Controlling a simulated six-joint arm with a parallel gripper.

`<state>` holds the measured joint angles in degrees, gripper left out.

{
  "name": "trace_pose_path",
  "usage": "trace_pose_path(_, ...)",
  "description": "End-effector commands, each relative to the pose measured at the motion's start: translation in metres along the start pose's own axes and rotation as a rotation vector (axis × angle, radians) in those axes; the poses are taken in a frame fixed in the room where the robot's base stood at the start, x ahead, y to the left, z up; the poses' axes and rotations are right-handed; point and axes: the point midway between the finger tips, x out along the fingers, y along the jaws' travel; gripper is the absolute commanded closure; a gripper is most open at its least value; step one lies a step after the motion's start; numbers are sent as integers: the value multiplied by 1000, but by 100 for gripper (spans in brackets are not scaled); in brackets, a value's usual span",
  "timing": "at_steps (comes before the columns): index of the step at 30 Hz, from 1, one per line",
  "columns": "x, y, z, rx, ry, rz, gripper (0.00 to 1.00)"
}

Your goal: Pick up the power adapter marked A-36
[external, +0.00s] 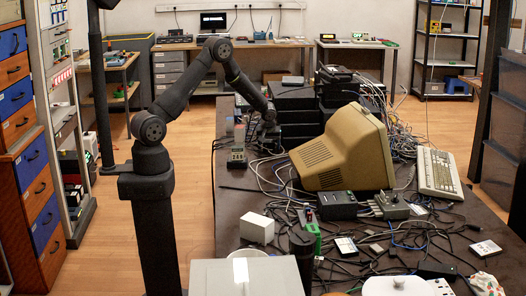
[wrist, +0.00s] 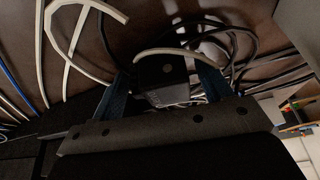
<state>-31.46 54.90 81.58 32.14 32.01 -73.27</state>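A small black box (wrist: 162,72), which looks like a power adapter, lies between the two fingers of my gripper (wrist: 165,84) in the wrist view. A pale cable arches over its top. Its face carries small light print, too small to read, so I cannot confirm the mark A-36. The fingers stand apart on either side of the box, with narrow dark gaps; the gripper looks open around it. In the external view my gripper (external: 264,136) is low at the table's far left part, beside the stacked black devices; the box cannot be made out there.
Loose cables crowd the table (external: 232,200). A beige CRT monitor (external: 345,155) stands right of my gripper, and stacked black devices (external: 298,108) stand close behind it. A handheld meter (external: 237,156) is near on the left. A white box (external: 257,228) lies nearer the camera.

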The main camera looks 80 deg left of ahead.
Motion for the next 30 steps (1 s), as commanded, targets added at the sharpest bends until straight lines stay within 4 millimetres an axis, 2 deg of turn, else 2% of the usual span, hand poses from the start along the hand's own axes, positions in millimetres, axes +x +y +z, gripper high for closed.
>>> trace_pose_path(1, 0, 0, 0, 0, 0, 0, 39)
trace_pose_path(6, 0, 0, 0, 0, 0, 0, 73)
trace_pose_path(7, 0, 0, 0, 0, 0, 0, 76)
trace_pose_path(15, -2, 0, -1, 0, 0, 0, 76)
trace_pose_path(20, -10, 0, -4, -1, 1, 0, 76)
trace_pose_path(26, -41, 0, -17, -1, 4, 3, 76)
trace_pose_path(30, -70, 10, 7, 5, 2, 3, 76)
